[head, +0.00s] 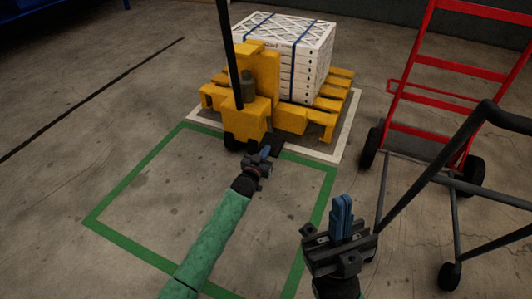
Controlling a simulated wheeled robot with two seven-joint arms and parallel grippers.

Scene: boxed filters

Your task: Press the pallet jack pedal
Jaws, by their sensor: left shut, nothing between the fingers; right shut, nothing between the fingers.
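The yellow pallet jack (262,72) stands in the upper middle of the head view, with its dark handle rising from it. A stack of white boxed filters (310,55) with blue straps sits on the yellow pallet behind it. My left gripper (265,153) is shut and empty, low in front of the jack's base and close to its dark wheels (234,141). I cannot tell whether it touches the jack. The pedal cannot be made out; the gripper may cover it. My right gripper (342,206) is shut and empty, apart from the jack, at the lower right.
A green floor outline (150,160) surrounds the bare floor before the jack. A white outline (345,130) lies around the pallet. A red hand truck (440,62) stands at the right, with a dark tubular wheeled frame (430,165) near my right gripper. The left floor is clear.

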